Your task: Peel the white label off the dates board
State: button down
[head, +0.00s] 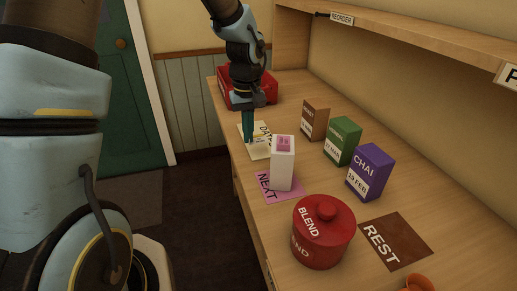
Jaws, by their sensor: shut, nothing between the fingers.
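The dates board (257,151) is a cream panel lying on the wooden counter, with dark lettering partly readable as "DAT". My gripper (249,142) points down over it with its teal fingers shut and nothing between them. The fingertips are at or just above the board; I cannot tell if they touch. A small pale yellowish patch shows beside the fingertips on the board, but I cannot tell whether it is the white label. The fingers and a white box (282,168) hide part of the board.
The white box with a pink top stands on a pink "NEXT" mat (270,189), close in front of the board. Brown (315,120), green (343,141) and purple "CHAI" (370,172) boxes stand to the right. A red "BLEND" canister (323,232) is nearer, beside a brown "REST" mat (396,241). A red case (262,88) stands behind.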

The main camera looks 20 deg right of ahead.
jog(key=shift+r+p, duration=1.85)
jog(key=shift+r, duration=0.65)
